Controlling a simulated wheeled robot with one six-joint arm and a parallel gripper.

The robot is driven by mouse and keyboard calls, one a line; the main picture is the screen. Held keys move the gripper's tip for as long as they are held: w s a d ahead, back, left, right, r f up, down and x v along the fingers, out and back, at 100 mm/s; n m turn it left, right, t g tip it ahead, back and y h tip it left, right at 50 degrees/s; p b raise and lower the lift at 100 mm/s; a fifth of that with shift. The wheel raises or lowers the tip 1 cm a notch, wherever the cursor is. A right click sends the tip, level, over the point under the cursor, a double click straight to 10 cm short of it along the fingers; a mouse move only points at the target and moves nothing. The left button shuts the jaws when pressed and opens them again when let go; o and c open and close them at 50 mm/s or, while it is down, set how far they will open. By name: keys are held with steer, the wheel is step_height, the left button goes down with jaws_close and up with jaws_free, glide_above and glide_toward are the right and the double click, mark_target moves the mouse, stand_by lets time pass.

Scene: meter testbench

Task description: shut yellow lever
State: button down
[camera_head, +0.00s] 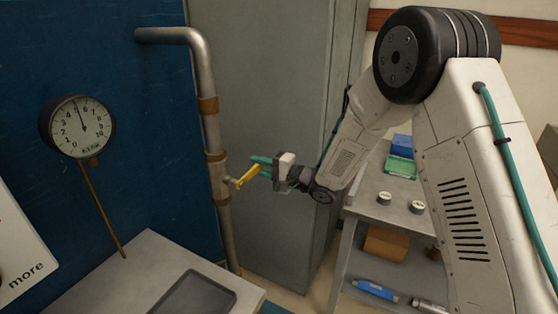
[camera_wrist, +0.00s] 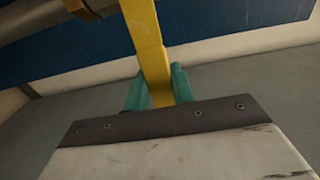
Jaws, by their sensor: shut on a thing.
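The yellow lever (camera_head: 247,177) sticks out from a valve on the vertical grey pipe (camera_head: 216,165) in the head view. It points right and slightly up, away from the pipe. My gripper (camera_head: 262,167) has teal fingers and is shut on the lever's outer end. In the wrist view the yellow lever (camera_wrist: 148,45) runs from the top edge down between the teal fingers (camera_wrist: 157,88) of my gripper. The lever's tip is partly hidden by the gripper body. The pipe (camera_wrist: 40,18) shows at the top left of the wrist view.
A round gauge (camera_head: 77,126) stands left of the pipe on the blue wall. A grey bench with a dark tray (camera_head: 193,294) is below. A grey cabinet (camera_head: 270,90) stands behind the gripper. A shelf cart (camera_head: 382,217) with small items is at the right.

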stand_by(0.4)
steer(key=c, duration=1.2)
jaws_free()
steer(key=shift+f, duration=0.1)
steer(key=v, duration=0.7)
steer(key=shift+s+d, duration=0.15)
steer(key=shift+d, duration=0.15)
